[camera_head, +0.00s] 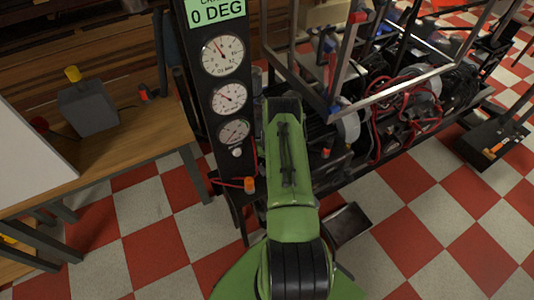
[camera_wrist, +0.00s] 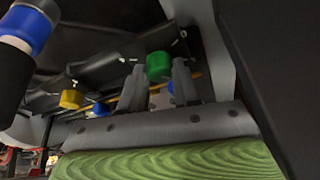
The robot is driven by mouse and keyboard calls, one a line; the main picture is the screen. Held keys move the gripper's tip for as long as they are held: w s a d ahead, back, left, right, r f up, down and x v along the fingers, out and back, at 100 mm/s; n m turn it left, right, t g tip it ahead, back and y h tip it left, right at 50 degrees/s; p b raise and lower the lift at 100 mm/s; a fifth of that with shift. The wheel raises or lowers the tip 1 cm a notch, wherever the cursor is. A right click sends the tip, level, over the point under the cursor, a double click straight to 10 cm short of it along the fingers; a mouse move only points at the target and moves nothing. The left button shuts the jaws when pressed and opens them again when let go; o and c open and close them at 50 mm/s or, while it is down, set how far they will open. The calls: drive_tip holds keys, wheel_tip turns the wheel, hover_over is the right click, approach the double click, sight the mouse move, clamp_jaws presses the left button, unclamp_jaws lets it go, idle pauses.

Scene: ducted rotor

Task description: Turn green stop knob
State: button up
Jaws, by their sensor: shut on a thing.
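The green stop knob (camera_wrist: 158,66) shows in the wrist view, on a dark panel near the top middle. My gripper (camera_wrist: 159,75) has one grey finger on each side of it and is shut on it. The fingers partly cover the knob's sides. In the head view my green arm reaches forward over the machine, and its own links hide the gripper and the knob.
A yellow knob (camera_wrist: 70,98) and a blue knob (camera_wrist: 98,109) sit left of the green one. A gauge panel (camera_head: 229,75) reading 0 DEG stands left of my arm. An engine with red hoses (camera_head: 400,110) stands right. A wooden table (camera_head: 120,150) is at left.

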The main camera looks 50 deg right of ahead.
idle(0.4)
drive_tip(key=o, duration=1.1)
drive_tip(key=shift+c, duration=0.2)
drive_tip(key=p+v, duration=0.5)
drive_tip(key=v, duration=1)
drive_tip(key=shift+s+r, duration=0.2)
drive_tip(key=shift+r, duration=0.1)
drive_tip(key=shift+a, duration=0.1)
